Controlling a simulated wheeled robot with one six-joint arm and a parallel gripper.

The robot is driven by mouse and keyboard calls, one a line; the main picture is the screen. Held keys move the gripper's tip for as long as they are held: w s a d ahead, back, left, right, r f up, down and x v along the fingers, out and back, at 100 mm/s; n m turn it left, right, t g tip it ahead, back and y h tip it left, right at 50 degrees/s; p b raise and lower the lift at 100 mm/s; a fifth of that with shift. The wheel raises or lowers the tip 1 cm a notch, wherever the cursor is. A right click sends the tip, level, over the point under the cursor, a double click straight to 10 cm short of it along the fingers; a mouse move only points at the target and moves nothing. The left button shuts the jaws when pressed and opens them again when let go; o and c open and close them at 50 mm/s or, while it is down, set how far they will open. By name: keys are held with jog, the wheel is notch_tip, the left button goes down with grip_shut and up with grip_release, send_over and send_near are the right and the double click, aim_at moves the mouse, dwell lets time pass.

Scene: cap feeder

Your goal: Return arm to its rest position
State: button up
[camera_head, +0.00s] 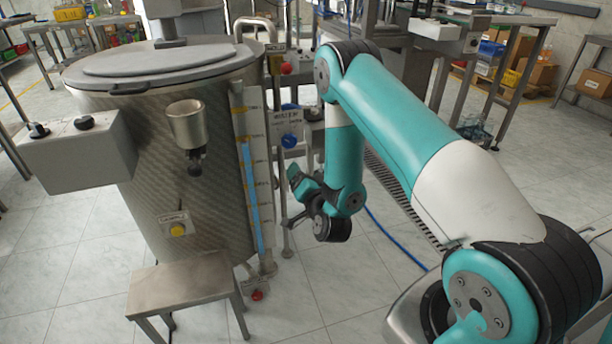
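My teal, white and black arm rises from the lower right, bends over at an elbow at the top centre and hangs down in the middle of the picture. Its wrist end, with my gripper (301,184), is beside the control post and to the right of the big vat (208,205).
The vat has a grey lid (160,62), a sight tube (254,185) and a metal cup (187,124) on its side. A small metal stool (180,282) stands in front. A blue hose (392,238) lies on the tiled floor. Tables with crates stand behind.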

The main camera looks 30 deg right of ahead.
jog(key=w+a+r+n+g+y, duration=0.3)
jog(key=a+r+n+y, duration=0.2)
jog(key=a+r+y, duration=0.45)
jog(key=s+a+r+n+g, duration=0.5)
jog(key=s+a, duration=0.3)
jog(key=a, duration=0.2)
jog(key=s+a+r+n+g, duration=0.1)
jog(key=s+r+n+g, duration=0.35)
jog(key=s, duration=0.85)
jog(key=s+r+n+g, duration=0.3)
jog(key=s+r+g, duration=0.15)
jog(key=s, duration=0.85)
notch_tip(320, 180, up, 13)
jog(key=w+p, duration=0.1)
jog(key=p, duration=1.3)
jog(key=shift+a+h, duration=0.15)
jog(key=shift+h, duration=0.2)
